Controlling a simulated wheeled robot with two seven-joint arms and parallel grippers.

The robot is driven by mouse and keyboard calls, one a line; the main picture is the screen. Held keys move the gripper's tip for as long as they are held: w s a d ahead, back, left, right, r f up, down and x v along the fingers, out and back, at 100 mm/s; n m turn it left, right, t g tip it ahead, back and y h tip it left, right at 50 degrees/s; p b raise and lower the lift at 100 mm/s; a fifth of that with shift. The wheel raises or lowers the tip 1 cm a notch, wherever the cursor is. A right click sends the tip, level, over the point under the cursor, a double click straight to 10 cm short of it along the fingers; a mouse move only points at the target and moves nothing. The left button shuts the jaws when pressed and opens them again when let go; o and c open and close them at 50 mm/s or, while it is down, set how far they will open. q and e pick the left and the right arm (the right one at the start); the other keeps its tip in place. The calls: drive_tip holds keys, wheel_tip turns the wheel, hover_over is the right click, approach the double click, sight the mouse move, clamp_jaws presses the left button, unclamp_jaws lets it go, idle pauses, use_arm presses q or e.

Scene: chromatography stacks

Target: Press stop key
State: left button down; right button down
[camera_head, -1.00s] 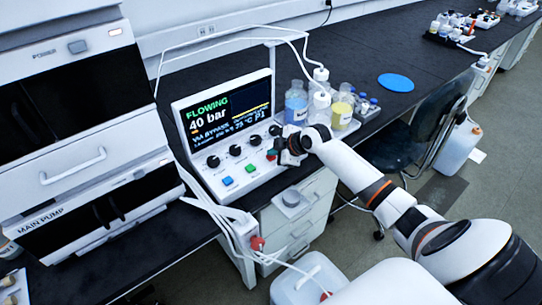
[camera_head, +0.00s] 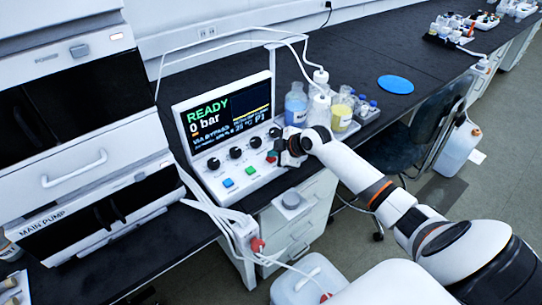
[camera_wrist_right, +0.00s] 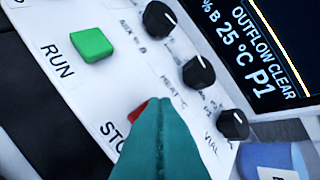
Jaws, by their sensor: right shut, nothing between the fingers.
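The control box (camera_head: 210,165) stands on the dark bench with its screen (camera_head: 222,115) reading READY and 0 bar. The red stop key (camera_wrist_right: 138,108) shows only in part in the right wrist view, beside the lettering "STO", with the rest hidden behind my fingers. In the head view a bit of its red (camera_head: 271,157) shows beside my gripper. My right gripper (camera_head: 283,155) is shut and empty, with its teal fingertips (camera_wrist_right: 158,112) over the stop key. I cannot tell whether they touch it. My left gripper is not in view.
The green RUN key (camera_wrist_right: 91,45) and a blue key (camera_head: 227,183) lie left of the stop key. Black knobs (camera_wrist_right: 199,73) run above the keys. Bottles (camera_head: 296,104) stand close behind my right gripper. A white tube arches over the box.

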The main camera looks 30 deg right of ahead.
drive_tip(key=shift+r, duration=0.5)
wheel_tip(320, 180, up, 5)
drive_tip(key=p, duration=0.4)
drive_tip(key=shift+p, duration=0.35)
drive_tip(key=shift+f, duration=0.1)
idle(0.3)
